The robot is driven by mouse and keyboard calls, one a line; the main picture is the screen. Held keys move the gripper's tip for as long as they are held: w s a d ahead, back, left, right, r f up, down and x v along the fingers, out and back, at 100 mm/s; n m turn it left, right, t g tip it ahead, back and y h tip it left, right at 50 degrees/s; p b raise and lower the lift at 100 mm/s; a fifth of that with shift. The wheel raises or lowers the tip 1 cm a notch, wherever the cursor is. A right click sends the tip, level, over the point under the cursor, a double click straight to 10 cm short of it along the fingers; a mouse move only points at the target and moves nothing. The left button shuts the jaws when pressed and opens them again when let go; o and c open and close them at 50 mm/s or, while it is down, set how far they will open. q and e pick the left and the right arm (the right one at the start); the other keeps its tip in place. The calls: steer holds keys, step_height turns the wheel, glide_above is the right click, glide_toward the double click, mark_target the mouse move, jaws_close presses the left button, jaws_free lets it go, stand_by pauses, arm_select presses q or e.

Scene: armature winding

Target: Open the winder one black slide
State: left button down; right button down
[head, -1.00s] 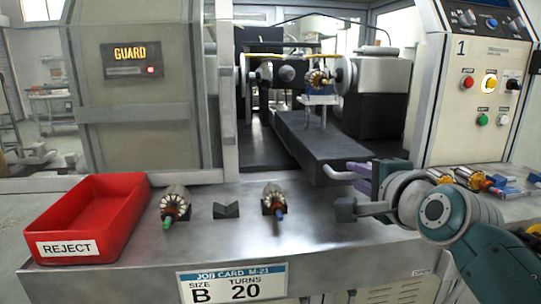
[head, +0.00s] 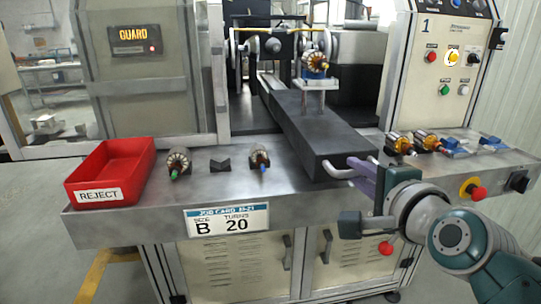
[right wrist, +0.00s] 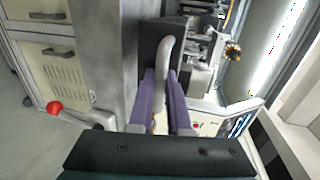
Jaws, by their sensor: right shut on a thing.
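The black slide (head: 308,130) of winder one sticks out of the machine toward me, over the steel bench. A stand on it carries an armature (head: 316,62) with a copper-coloured winding, in front of the winder's wheels. A pale bar handle (head: 340,171) is on the slide's front end. My right gripper (head: 364,172) has its purple fingers shut on this handle. In the right wrist view the handle (right wrist: 164,62) runs between the two purple fingers (right wrist: 164,100), with the dark slide end behind it. My left gripper is not in view.
A red reject tray (head: 112,165) and two armatures (head: 178,163) (head: 259,158) on rests stand on the bench, left of the slide. More armatures (head: 412,142) lie to its right. A red stop knob (head: 477,192) is on the bench front. The guard (head: 135,65) covers the left bay.

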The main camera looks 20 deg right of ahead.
steer(key=c, duration=0.9)
jaws_free()
steer(key=shift+o, duration=0.2)
steer(key=v, duration=1)
